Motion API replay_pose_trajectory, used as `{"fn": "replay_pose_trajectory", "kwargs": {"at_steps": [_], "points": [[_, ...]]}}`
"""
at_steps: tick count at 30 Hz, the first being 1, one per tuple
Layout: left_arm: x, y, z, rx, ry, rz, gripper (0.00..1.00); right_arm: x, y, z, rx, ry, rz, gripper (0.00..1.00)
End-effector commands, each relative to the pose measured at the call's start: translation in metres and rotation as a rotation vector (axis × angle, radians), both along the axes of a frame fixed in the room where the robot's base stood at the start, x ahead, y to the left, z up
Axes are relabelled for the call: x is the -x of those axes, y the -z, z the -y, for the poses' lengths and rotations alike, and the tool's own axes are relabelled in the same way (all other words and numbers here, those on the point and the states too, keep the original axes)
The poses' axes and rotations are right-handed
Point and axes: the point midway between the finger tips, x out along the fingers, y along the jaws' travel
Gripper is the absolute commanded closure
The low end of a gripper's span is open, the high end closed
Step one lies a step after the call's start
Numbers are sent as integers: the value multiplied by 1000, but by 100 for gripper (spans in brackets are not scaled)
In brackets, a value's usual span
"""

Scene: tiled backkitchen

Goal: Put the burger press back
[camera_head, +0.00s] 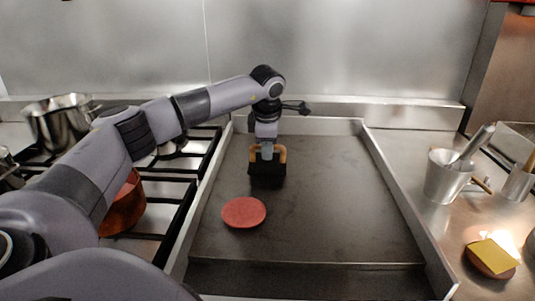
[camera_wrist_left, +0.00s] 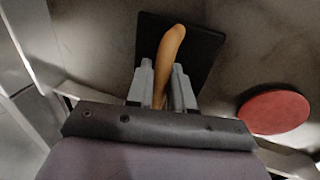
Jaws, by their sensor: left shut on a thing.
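The burger press (camera_head: 267,178) has a dark rectangular plate and a tan wooden handle. In the head view it is over the upper left part of the griddle (camera_head: 320,200), below my left gripper (camera_head: 267,150). In the left wrist view the press plate (camera_wrist_left: 205,45) lies beyond my left gripper (camera_wrist_left: 162,85), whose fingers are shut around the wooden handle (camera_wrist_left: 171,45). I cannot tell whether the plate touches the griddle. A round reddish patty (camera_head: 244,212) lies on the griddle, nearer and left of the press; it also shows in the left wrist view (camera_wrist_left: 274,112). My right gripper is not in view.
A stove with a steel pot (camera_head: 60,122) and a copper pot (camera_head: 124,208) stands left of the griddle. On the right counter are a metal container (camera_head: 448,178) with utensils and a bun with cheese (camera_head: 491,258). The griddle's right half is clear.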

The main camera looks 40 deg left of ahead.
Motion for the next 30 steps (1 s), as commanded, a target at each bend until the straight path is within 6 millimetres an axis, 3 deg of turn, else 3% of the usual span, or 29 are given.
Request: {"fn": "replay_pose_trajectory", "kwargs": {"at_steps": [4, 15, 16, 18, 30], "points": [[-1, 16, 0, 1, -1, 6, 100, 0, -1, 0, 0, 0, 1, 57], [-1, 20, 0, 1, 0, 7, 100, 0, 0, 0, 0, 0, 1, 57], [0, 23, 0, 0, 0, 1, 72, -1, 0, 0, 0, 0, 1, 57], [0, 22, 0, 0, 0, 1, 53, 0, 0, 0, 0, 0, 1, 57], [1, 14, 1, 1, 1, 3, 53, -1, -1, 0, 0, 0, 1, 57]]}}
